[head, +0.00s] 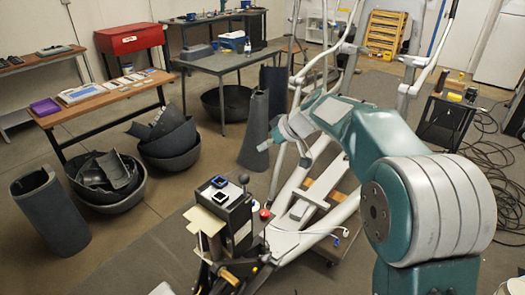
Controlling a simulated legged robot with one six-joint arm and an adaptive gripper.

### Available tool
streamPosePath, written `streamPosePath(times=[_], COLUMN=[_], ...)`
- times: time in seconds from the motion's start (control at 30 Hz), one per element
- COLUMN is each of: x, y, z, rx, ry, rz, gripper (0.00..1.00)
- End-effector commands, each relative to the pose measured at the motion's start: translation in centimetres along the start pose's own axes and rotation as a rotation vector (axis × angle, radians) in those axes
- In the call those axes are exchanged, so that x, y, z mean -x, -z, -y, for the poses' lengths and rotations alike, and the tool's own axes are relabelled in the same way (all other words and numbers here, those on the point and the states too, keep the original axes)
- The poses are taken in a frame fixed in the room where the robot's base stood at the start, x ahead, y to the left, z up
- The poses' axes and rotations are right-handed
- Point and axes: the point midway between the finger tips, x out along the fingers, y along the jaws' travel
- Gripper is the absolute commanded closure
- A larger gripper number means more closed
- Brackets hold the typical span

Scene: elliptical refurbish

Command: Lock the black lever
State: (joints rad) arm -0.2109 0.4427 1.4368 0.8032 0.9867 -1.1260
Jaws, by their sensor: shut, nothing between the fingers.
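The elliptical machine, with white rails (318,200) and pale arms, stands in the middle of the head view. I cannot tell for certain which part is the black lever; a small black knob (243,179) shows above the dark box at its near end. My gripper (265,144) is at the end of my teal arm, left of the machine's upright. It is shut and empty, pointing down and left, and appears above and to the right of the knob. Its fingertips are small and hard to make out.
The dark box (236,222) carries small devices, with a red ball knob (264,213) beside it. Black bowls (168,150) and dark covers (50,212) stand on the floor at left. Workbenches (105,95) line the back. Cables (500,170) lie at right.

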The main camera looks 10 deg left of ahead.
Motion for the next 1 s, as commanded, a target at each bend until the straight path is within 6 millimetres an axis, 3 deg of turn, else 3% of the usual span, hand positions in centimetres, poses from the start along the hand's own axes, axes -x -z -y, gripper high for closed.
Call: streamPosePath(times=[0.4, 0.6, 1.0], x=[-7.9, -9.6, -10.1], y=[-0.3, -2.4, -2.9], z=[0.0, 0.0, 0.0], rx=[-0.001, -0.002, 0.000], ry=[0.001, 0.001, -0.001], rz=[0.003, 0.001, 0.000], gripper=[1.00, 1.00, 1.00])
